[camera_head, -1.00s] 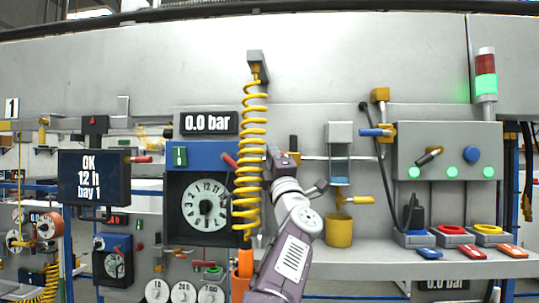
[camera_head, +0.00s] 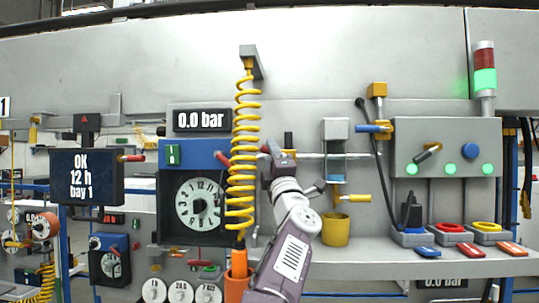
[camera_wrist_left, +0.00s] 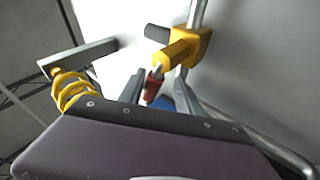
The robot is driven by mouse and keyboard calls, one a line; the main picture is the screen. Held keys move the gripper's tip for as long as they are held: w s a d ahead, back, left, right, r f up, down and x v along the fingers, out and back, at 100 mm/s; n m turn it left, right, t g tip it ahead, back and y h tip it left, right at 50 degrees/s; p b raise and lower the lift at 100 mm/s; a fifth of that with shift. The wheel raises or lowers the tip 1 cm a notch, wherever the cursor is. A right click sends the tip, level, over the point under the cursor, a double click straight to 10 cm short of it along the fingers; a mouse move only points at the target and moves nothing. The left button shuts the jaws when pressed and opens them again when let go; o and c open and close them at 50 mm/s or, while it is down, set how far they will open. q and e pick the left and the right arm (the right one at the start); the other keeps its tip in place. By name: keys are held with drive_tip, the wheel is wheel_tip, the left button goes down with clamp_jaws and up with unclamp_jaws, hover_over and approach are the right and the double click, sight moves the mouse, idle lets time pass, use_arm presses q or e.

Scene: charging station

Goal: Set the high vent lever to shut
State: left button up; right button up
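My left gripper (camera_head: 268,150) is raised at the wall, just right of the yellow coil. In the left wrist view its two fingers (camera_wrist_left: 158,86) stand apart, with a small red handle (camera_wrist_left: 153,86) showing between them. Whether they touch it is unclear. A yellow valve body (camera_wrist_left: 188,45) with a black stub sits on a pipe just beyond the fingertips. In the head view the black stub (camera_head: 289,140) rises behind the gripper. A red lever (camera_head: 222,158) slants on the blue panel left of the coil. No label marks the high vent lever. My right gripper is out of view.
The yellow coiled hose (camera_head: 241,150) hangs from a wall bracket close left of my gripper. A clock-like dial (camera_head: 200,206) sits below the 0.0 bar display (camera_head: 202,120). A blue-handled valve (camera_head: 375,128), a yellow lever (camera_head: 358,198) and a yellow cup (camera_head: 336,232) are to the right.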

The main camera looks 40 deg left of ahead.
use_arm(q)
drive_tip(key=shift+s, duration=0.25)
drive_tip(key=shift+s+d+f, duration=0.1)
drive_tip(key=shift+s, duration=0.2)
drive_tip(key=b+v, duration=0.6)
drive_tip(key=v, duration=0.2)
drive_tip(key=shift+d+f+b, duration=0.2)
drive_tip(key=shift+d+b, duration=0.05)
drive_tip(key=shift+b, duration=0.1)
